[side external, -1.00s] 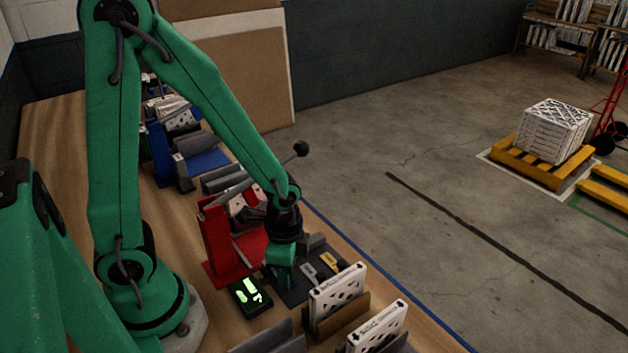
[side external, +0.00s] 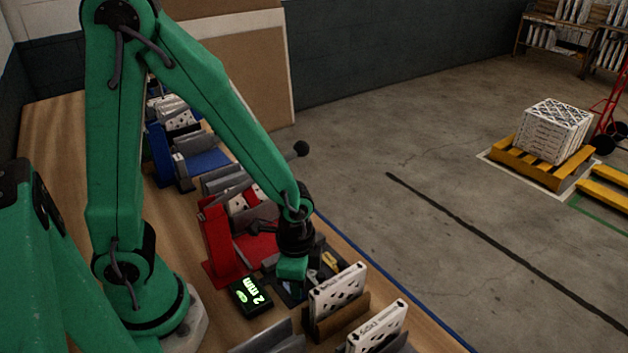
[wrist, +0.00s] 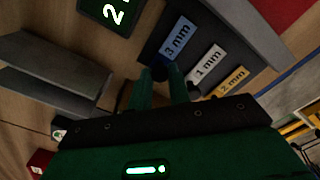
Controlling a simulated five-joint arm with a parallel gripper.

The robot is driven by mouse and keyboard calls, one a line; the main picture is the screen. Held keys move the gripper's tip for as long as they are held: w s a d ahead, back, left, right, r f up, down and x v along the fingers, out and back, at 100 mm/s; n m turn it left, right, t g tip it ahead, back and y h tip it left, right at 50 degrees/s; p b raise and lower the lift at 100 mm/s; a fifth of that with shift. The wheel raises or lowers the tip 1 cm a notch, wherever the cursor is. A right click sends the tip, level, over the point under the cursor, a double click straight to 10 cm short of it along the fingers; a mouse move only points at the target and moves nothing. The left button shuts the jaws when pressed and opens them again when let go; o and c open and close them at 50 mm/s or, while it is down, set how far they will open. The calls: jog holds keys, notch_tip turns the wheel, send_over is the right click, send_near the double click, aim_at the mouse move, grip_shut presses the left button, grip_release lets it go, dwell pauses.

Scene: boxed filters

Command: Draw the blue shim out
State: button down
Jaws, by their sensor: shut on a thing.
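The blue shim (wrist: 177,38), labelled 3 mm, lies in a dark holder (wrist: 150,50) beside a white 1 mm shim (wrist: 207,62) and a yellow 2 mm shim (wrist: 232,82). My gripper (wrist: 163,75) is shut on the near end of the blue shim, with a dark blue piece showing between the fingers. In the side external view my gripper (side external: 291,277) is low over the holder, and its fingertips and the blue shim are mostly hidden there.
A small black display (side external: 251,293) reads 2 mm just left of the holder. A red stand (side external: 219,240) rises behind it. Grey angled plates (wrist: 50,75) are left of my gripper.

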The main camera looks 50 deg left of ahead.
jog(key=shift+d, duration=0.35)
jog(key=c, duration=1.3)
grip_release()
jog(key=shift+r, duration=0.1)
jog(key=shift+r, duration=3.85)
